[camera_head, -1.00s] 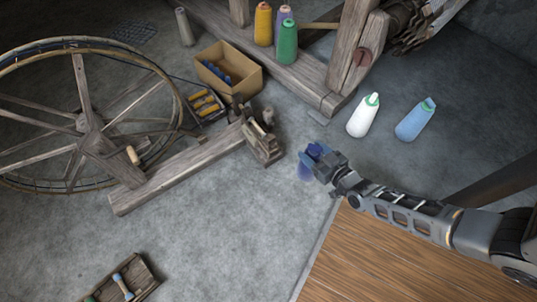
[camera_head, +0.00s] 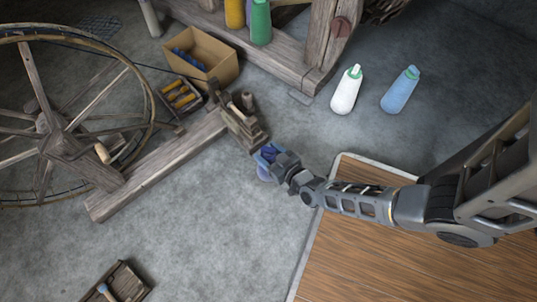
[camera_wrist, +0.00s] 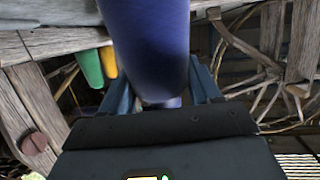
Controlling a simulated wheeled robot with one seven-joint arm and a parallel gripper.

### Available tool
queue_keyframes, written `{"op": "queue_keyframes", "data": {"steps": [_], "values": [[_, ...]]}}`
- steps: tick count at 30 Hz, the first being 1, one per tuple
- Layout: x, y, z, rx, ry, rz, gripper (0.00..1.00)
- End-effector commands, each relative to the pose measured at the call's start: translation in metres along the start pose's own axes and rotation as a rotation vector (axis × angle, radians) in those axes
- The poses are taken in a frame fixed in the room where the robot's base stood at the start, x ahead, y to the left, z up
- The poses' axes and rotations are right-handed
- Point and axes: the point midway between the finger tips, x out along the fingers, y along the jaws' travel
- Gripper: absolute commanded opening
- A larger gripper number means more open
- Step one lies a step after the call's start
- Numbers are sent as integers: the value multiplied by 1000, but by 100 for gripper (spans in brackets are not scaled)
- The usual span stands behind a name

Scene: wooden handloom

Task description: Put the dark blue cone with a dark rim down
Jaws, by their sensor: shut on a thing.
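My gripper (camera_head: 270,154) is shut on the dark blue cone (camera_head: 264,173), just in front of the end of the spinning wheel's wooden base. Most of the cone is hidden by the gripper in the head view. In the wrist view the cone (camera_wrist: 148,45) fills the upper middle, between the two blue fingers. Its dark rim is hard to make out. I cannot tell whether the cone touches the floor.
A spinning wheel (camera_head: 48,120) stands at left. A cardboard box (camera_head: 219,68) and a tray of yellow bobbins (camera_head: 178,97) are behind. White (camera_head: 346,91) and light blue (camera_head: 400,91) cones stand at right. A wooden board (camera_head: 385,260) lies in front. Grey floor (camera_head: 215,225) is clear.

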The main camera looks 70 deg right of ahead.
Motion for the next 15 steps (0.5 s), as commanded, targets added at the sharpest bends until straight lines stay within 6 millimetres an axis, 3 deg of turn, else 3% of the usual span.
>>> {"op": "queue_keyframes", "data": {"steps": [11,12,15], "values": [[2,0,2,1,3,1,0],[2,0,3,1,2,1,65],[2,0,3,1,2,1,74]]}}
